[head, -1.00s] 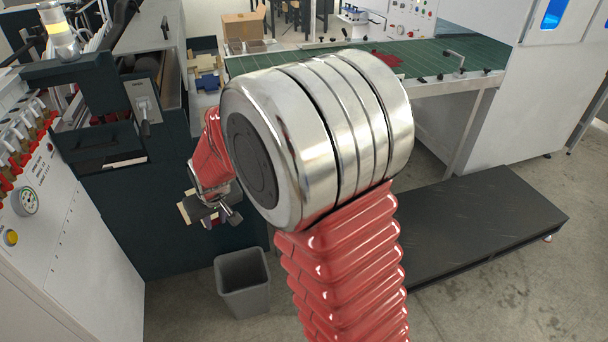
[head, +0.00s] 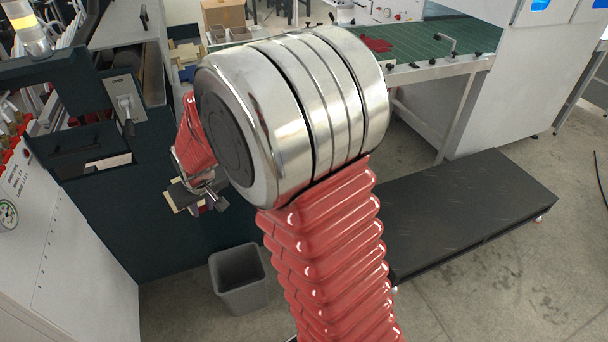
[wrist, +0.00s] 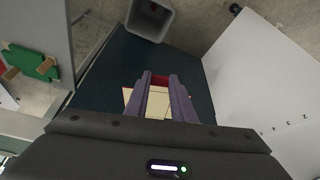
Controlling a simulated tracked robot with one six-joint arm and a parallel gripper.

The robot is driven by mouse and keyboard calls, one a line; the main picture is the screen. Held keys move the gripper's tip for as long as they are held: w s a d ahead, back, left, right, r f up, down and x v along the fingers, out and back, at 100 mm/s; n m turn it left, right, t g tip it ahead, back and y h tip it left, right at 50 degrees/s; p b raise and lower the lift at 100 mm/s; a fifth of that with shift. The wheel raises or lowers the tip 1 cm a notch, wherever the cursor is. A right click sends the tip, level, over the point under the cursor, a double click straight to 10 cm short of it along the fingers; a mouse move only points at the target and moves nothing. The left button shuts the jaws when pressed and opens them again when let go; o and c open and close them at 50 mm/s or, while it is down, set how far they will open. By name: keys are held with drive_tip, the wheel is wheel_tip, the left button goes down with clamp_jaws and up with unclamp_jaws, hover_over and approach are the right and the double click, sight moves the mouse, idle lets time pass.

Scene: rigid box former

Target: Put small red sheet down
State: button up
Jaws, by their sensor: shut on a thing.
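My gripper (wrist: 160,90) points away from me in the wrist view, its two purple fingers close together at a red piece, which I take as the small red sheet (wrist: 160,79). A cream piece with thin red edges (wrist: 129,95) shows beside and between the fingers; I cannot tell whether it belongs to the held sheet. In the head view my gripper (head: 207,193) is low at the left of my arm, before the dark machine front, with cream showing by it. Another red piece (head: 375,44) lies on the green belt (head: 425,45).
A grey bin (head: 240,278) stands on the floor below my gripper; it also shows in the wrist view (wrist: 148,20). A low black platform (head: 470,215) lies at the right. The dark machine (head: 110,215) is close at the left. A cardboard box (head: 223,13) stands behind.

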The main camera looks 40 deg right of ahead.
drive_tip(key=s+d+f+m, duration=0.1)
drive_tip(key=s+d+f, duration=0.1)
drive_tip(key=d, duration=1)
drive_tip(key=s+d+f+m, duration=0.1)
drive_tip(key=s+d, duration=0.2)
drive_tip(key=d, duration=0.9)
drive_tip(key=s+d+f+m+h, duration=0.1)
drive_tip(key=s+d+f, duration=0.1)
drive_tip(key=d, duration=1)
drive_tip(key=shift+s+f, duration=0.35)
drive_tip(key=shift+s, duration=0.4)
drive_tip(key=shift+d, duration=0.1)
drive_tip(key=shift+f, duration=3.1)
drive_tip(key=shift+f, duration=0.1)
drive_tip(key=shift+f, duration=1.8)
drive_tip(key=o, duration=1)
